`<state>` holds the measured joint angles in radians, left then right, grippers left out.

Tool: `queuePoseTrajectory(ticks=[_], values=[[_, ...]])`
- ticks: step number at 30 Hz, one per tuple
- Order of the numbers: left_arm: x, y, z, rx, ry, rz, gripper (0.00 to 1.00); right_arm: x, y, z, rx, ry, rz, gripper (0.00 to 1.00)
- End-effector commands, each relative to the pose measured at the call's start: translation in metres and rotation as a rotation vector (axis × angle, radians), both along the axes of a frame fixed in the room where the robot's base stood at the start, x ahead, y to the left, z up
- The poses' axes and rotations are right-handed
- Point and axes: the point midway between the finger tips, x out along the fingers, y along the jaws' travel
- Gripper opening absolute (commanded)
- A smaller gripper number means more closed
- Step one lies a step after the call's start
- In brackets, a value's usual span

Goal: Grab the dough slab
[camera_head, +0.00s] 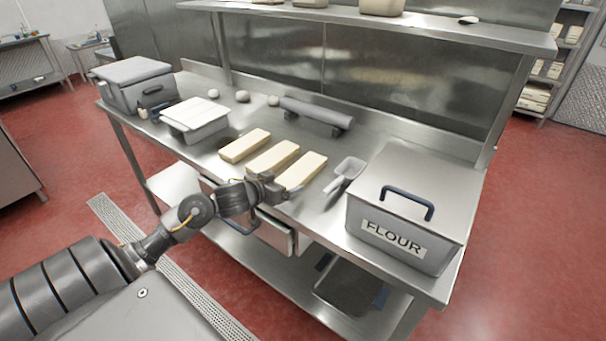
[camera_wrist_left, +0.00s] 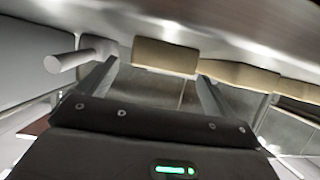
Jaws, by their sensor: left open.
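Three pale dough slabs lie side by side on the steel worktable: a left slab (camera_head: 244,145), a middle slab (camera_head: 272,158) and a right slab (camera_head: 305,171). My left gripper (camera_head: 279,188) is at the table's front edge, by the near end of the right slab. In the left wrist view the open fingers (camera_wrist_left: 158,72) point at the near end of one slab (camera_wrist_left: 165,55), which shows between them. I cannot tell whether the fingers overlap it. The other slabs (camera_wrist_left: 238,75) are to the right there. My right gripper is not in view.
A metal scoop (camera_head: 345,177) lies right of the slabs and shows at left in the wrist view (camera_wrist_left: 70,60). A lidded flour bin (camera_head: 405,205) stands farther right.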

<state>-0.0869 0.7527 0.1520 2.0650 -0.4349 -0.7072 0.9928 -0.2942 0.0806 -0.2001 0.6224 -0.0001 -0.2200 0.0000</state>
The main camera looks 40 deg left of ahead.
Motion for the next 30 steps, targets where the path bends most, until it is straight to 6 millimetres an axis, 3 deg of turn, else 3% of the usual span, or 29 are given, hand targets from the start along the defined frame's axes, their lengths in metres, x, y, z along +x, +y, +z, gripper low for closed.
queuePoseTrajectory(ticks=[5,13,22,30], values=[[0.01,0.0,-0.003,-0.003,0.0,0.001,0.91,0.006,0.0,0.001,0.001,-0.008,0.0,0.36],[0.045,0.002,-0.016,-0.002,-0.001,0.001,0.91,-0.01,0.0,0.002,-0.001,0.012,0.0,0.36],[0.049,0.002,-0.018,0.0,0.001,-0.001,0.91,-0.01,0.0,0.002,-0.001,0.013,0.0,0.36],[0.049,0.002,-0.018,0.0,0.001,-0.001,0.57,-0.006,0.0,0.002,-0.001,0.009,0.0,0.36]])
